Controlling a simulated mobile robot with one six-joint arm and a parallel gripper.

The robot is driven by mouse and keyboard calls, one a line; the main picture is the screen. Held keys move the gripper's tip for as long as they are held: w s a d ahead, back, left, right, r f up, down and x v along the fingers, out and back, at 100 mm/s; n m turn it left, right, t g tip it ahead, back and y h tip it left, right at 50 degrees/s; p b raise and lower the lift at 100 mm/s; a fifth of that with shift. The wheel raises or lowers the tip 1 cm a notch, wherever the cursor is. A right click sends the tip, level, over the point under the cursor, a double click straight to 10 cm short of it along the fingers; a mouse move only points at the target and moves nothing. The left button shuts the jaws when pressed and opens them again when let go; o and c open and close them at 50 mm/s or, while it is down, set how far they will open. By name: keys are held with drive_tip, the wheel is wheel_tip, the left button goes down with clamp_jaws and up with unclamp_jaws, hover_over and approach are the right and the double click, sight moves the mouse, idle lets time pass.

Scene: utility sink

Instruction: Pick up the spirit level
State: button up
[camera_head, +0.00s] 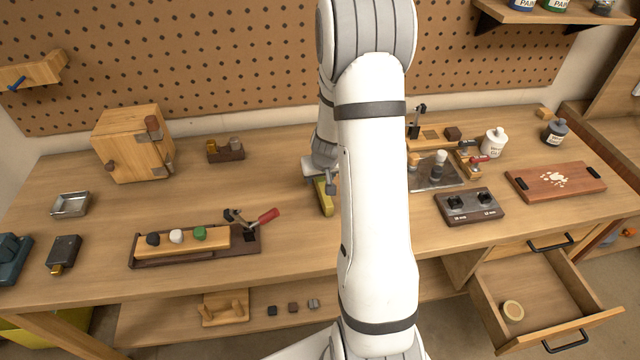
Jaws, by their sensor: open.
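A yellow bar (326,202), which looks like the spirit level, lies on the wooden workbench just left of my forearm. Only its near part shows; my gripper and arm hide the rest. My gripper (319,178) is open and low over the bar, with its fingers near the bar's far part. I cannot tell whether the fingers touch the bar or straddle it.
A wooden rack with coloured knobs (180,240) and a red-handled clamp (262,218) stand to the left. A wooden box (133,143) is behind. A dark block (469,206) and a board (555,182) lie right. An open drawer (540,290) juts out front right.

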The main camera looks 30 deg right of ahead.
sight(320, 179)
drive_tip(key=b+x, duration=0.1)
drive_tip(key=x, duration=0.3)
drive_tip(key=shift+w+d, duration=0.2)
drive_tip(key=shift+d, duration=0.05)
drive_tip(key=shift+c, duration=0.2)
clamp_jaws()
